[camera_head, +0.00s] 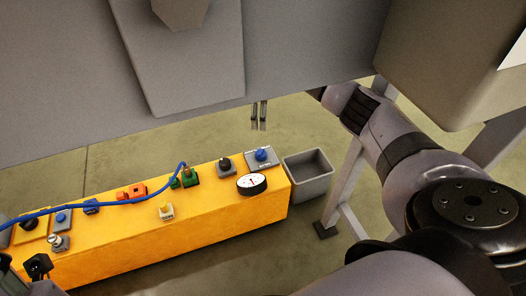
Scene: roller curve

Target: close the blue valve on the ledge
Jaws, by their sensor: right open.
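The yellow ledge (150,235) runs from lower left to the middle. A round blue knob (262,155) sits on a grey plate at its right end and looks like the blue valve. Its exact turn position is too small to tell. My right arm comes in from the right, and its wrist goes behind a grey panel. Two thin fingertips of my right gripper (259,115) hang below that panel, slightly apart and empty, above and beyond the blue knob in the picture. The rest of that gripper is hidden. My left gripper cannot be made out.
A dial gauge (252,184), a dark knob (225,164), a green fitting (189,178) with a blue hose (120,201), a yellow-topped control (166,210) and an orange block (131,192) share the ledge. A grey bin (309,176) stands at its right end.

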